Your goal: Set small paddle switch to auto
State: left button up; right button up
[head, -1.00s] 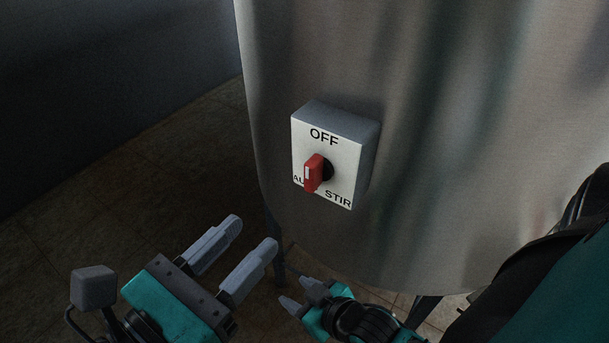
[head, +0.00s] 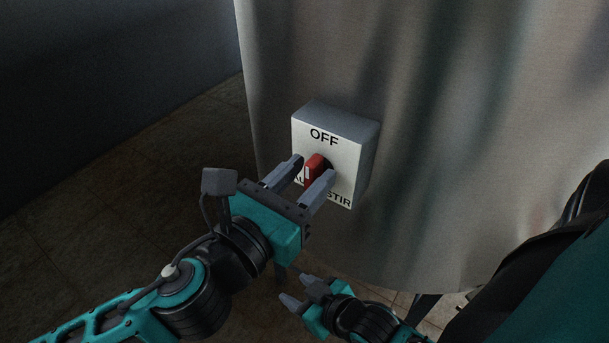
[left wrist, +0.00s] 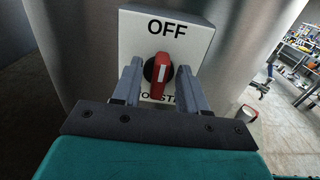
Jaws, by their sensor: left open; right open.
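The small red paddle switch (head: 315,170) sits on a white box with OFF at the top, STIR at lower right and a partly hidden AU label at lower left. My left gripper (head: 312,168) is open, with one finger on each side of the paddle. Gaps show between the paddle and both fingers in the left wrist view. My right gripper (head: 303,293) is open and empty, low in the head view, below the box.
The white switch box (head: 350,138) is fixed to the curved steel tank (head: 450,120), which fills the right of the head view. Tiled floor (head: 120,190) lies open at the left. A cluttered shelf (left wrist: 300,45) stands far off in the left wrist view.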

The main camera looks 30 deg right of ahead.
pick_arm(q)
grip_shut()
dwell(0.3)
